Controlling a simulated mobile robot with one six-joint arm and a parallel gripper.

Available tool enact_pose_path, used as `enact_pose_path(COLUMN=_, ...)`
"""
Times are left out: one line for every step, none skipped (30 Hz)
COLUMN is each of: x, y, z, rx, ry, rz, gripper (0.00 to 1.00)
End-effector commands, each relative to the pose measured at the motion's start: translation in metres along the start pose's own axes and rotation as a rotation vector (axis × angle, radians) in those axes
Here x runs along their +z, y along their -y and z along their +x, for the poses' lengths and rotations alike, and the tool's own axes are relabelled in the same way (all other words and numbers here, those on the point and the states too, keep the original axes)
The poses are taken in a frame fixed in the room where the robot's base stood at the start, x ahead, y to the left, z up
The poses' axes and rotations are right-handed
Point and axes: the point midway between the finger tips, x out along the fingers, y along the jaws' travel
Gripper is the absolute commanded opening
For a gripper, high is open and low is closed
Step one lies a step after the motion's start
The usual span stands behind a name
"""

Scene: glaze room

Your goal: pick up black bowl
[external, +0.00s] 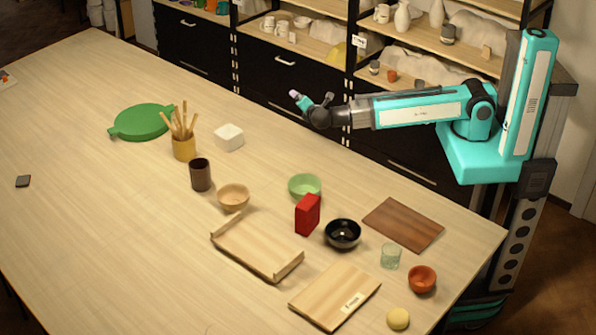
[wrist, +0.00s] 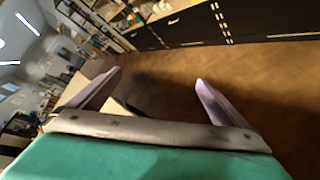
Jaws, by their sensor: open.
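The black bowl (external: 343,234) stands upright on the table at the right, just right of a red box (external: 308,214). It looks empty, with a small highlight inside. My gripper (external: 295,95) is at the end of the outstretched arm, beyond the table's far edge and well away from the bowl. In the wrist view my gripper (wrist: 160,85) shows two pale fingers spread wide with nothing between them. The bowl does not show in the wrist view, which looks over the floor and the shelving.
Near the bowl are a green bowl (external: 305,186), a dark brown board (external: 403,224), a glass (external: 390,256), an orange bowl (external: 422,279), a light board (external: 330,300) and a wooden tray (external: 290,268). The table's left front is mostly clear. Shelves (external: 330,50) stand behind.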

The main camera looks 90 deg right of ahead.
Motion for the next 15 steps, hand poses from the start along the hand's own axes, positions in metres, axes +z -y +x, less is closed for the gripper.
enact_pose_path(x=0.006, y=-0.006, z=-0.018, rx=0.021, ry=0.021, rz=-0.039, gripper=0.97)
enact_pose_path(x=0.009, y=-0.008, z=-0.027, rx=0.032, ry=0.036, rz=-0.064, gripper=0.97)
enact_pose_path(x=0.012, y=-0.01, z=-0.038, rx=0.049, ry=0.058, rz=-0.094, gripper=0.97)
enact_pose_path(x=0.015, y=-0.013, z=-0.048, rx=0.061, ry=0.075, rz=-0.118, gripper=0.97)
enact_pose_path(x=0.019, y=-0.015, z=-0.057, rx=0.073, ry=0.091, rz=-0.138, gripper=0.97)
enact_pose_path(x=0.023, y=-0.018, z=-0.069, rx=0.09, ry=0.114, rz=-0.167, gripper=0.97)
enact_pose_path(x=0.026, y=-0.02, z=-0.078, rx=0.104, ry=0.131, rz=-0.187, gripper=0.97)
enact_pose_path(x=0.029, y=-0.021, z=-0.088, rx=0.115, ry=0.149, rz=-0.207, gripper=0.97)
enact_pose_path(x=0.034, y=-0.024, z=-0.101, rx=0.133, ry=0.172, rz=-0.232, gripper=0.97)
enact_pose_path(x=0.037, y=-0.026, z=-0.11, rx=0.146, ry=0.191, rz=-0.25, gripper=0.97)
enact_pose_path(x=0.041, y=-0.028, z=-0.12, rx=0.158, ry=0.209, rz=-0.268, gripper=0.97)
enact_pose_path(x=0.046, y=-0.031, z=-0.133, rx=0.176, ry=0.233, rz=-0.29, gripper=0.97)
enact_pose_path(x=0.049, y=-0.033, z=-0.143, rx=0.189, ry=0.251, rz=-0.306, gripper=0.97)
enact_pose_path(x=0.053, y=-0.035, z=-0.152, rx=0.201, ry=0.27, rz=-0.32, gripper=0.97)
enact_pose_path(x=0.059, y=-0.037, z=-0.166, rx=0.218, ry=0.294, rz=-0.339, gripper=0.97)
